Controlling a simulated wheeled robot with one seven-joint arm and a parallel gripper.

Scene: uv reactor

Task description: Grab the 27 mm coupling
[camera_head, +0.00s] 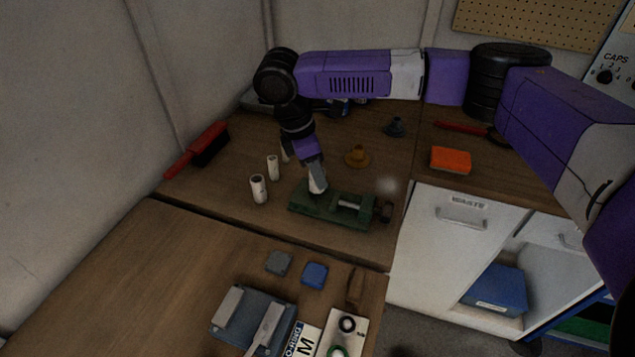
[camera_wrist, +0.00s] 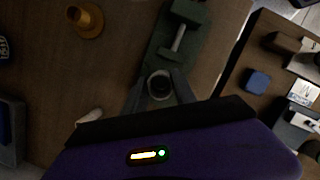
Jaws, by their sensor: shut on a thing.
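A short round coupling (camera_wrist: 160,86) with a dark bore shows end-on in the wrist view. My gripper (camera_wrist: 159,92) has one finger on each side of it and is shut on it. In the head view my gripper (camera_head: 317,188) points down at the left part of a green vise (camera_head: 328,208), with a pale part between its fingers. I cannot tell whether the coupling touches the vise. Several white tubes of differing size stand left of the vise, such as a wide one (camera_head: 259,189) and a narrower one (camera_head: 273,168). No size marks are legible.
An orange sponge (camera_head: 451,160) lies right, a red brush (camera_head: 197,150) left. The front bench holds grey (camera_head: 279,262) and blue (camera_head: 315,274) blocks. Bare wood lies at front left.

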